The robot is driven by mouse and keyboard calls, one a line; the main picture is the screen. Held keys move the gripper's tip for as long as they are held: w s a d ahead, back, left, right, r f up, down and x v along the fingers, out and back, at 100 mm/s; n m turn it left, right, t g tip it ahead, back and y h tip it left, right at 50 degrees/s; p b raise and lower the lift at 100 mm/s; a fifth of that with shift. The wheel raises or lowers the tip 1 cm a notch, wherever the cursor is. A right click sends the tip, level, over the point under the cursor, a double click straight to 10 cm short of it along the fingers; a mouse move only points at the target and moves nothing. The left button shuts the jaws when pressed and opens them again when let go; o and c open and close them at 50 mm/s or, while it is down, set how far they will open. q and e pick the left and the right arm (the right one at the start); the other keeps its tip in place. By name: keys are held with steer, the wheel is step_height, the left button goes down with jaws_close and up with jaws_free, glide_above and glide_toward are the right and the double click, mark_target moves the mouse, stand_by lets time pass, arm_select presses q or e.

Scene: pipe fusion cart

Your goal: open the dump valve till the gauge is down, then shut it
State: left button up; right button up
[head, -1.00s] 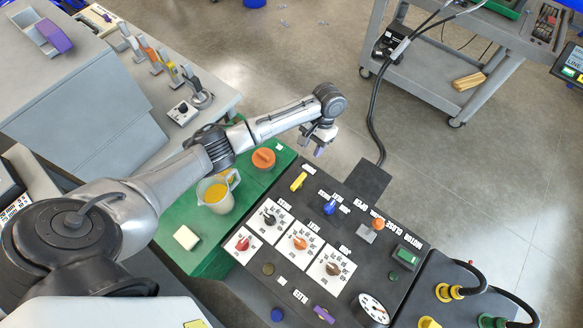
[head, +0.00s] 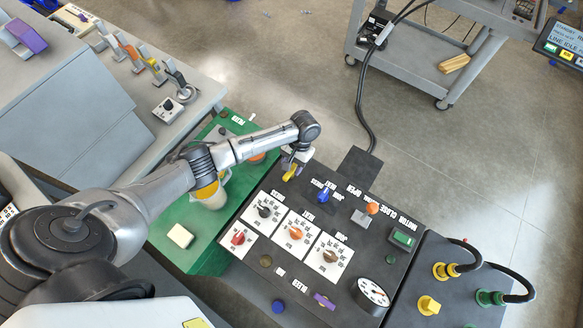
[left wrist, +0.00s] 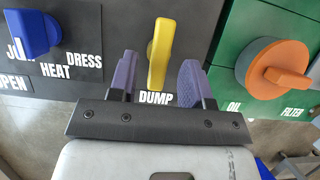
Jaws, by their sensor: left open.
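The yellow dump valve handle (head: 289,173) is at the far left corner of the black panel, partly hidden by my gripper. In the left wrist view the yellow handle (left wrist: 160,50) stands nearly upright above the word DUMP. My left gripper (head: 294,160) is over it. In the left wrist view its purple-padded fingers (left wrist: 157,80) are open, one on each side of the handle, with gaps showing. The round white gauge (head: 374,292) is at the panel's near right; its exact reading is too small to tell. My right gripper is not in view.
A blue knob (head: 324,193) sits beside the dump handle; it also shows in the left wrist view (left wrist: 33,33). An orange knob (left wrist: 275,68) is on the green unit on the other side. A jug (head: 210,193) stands on the green top under my left arm.

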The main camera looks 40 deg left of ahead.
arm_select(q)
steer(key=shift+x, duration=0.8)
jaws_close()
